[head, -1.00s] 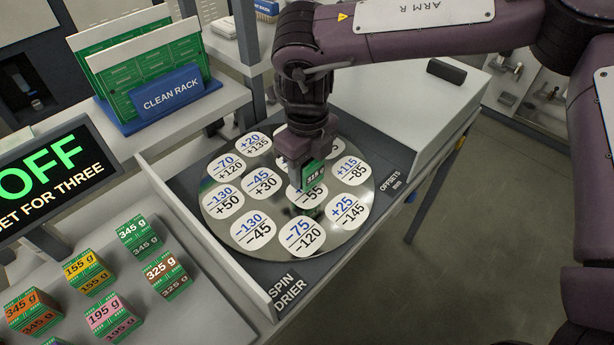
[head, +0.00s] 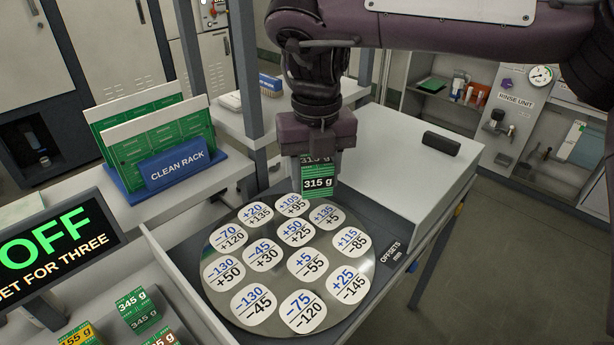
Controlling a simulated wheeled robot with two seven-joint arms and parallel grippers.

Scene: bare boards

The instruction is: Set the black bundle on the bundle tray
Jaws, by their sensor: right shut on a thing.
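The black bundle (head: 317,184) is a small green block with a black band reading "315 g". My right gripper (head: 318,166) is shut on it, with the fingers pointing down. It hangs above the far edge of the spin drier's round plate (head: 285,272), apart from the plate as far as I can tell. Other bundles stand at the lower left: a green 345 g one (head: 135,308), a yellow 155 g one (head: 80,338) and a brown one (head: 162,338), both cut by the frame edge. I cannot identify the bundle tray for certain. My left gripper is not in view.
The plate carries several white discs with numbers. A clean rack (head: 172,167) with green boards stands at the left, behind an "OFF" display (head: 50,240). A dark block (head: 441,143) lies on the white worktop (head: 395,180) at right. A grey post (head: 245,75) rises behind the drier.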

